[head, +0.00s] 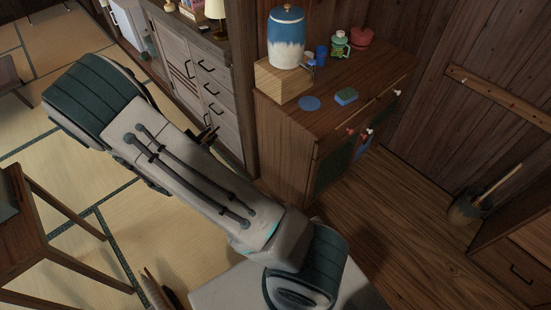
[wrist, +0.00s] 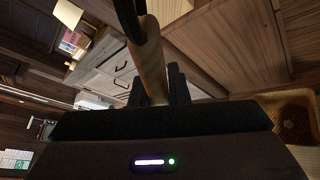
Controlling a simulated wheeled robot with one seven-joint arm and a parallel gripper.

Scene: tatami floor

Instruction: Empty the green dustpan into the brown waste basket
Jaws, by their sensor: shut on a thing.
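In the wrist view, my gripper (wrist: 158,88) is shut on a pale wooden handle (wrist: 152,60) with a dark upper part. It appears to be the dustpan's handle, but no green pan shows clearly. A brown, woven-looking surface (wrist: 297,110) with a darker edge is cut off at the right of the wrist view. It may be the waste basket, but I cannot tell for sure. In the head view, my arm crosses the left and middle, and I cannot make out the gripper or dustpan there.
A drawer cabinet (head: 207,88) stands behind my arm. A dark bucket (head: 465,208) with a stick stands at right. A low table (head: 25,235) is at left.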

